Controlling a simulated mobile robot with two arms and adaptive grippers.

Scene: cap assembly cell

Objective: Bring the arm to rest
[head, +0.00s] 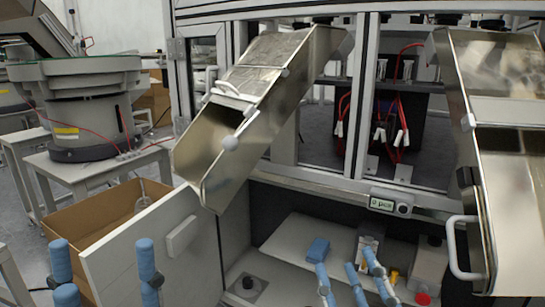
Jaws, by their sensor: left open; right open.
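My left gripper (104,262) shows at the bottom left of the head view as blue finger parts spread wide apart. It is open, with nothing seen between the fingers. It is in front of the open white door panel (115,268) and the cardboard box. My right gripper (348,275) shows at the bottom centre as several blue finger parts in front of the cabinet shelf (285,242). It is open and I see nothing held in it. Most of both arms is outside the picture.
A metal chute (215,135) slopes down at upper centre; another chute (512,195) with a handle is at right.

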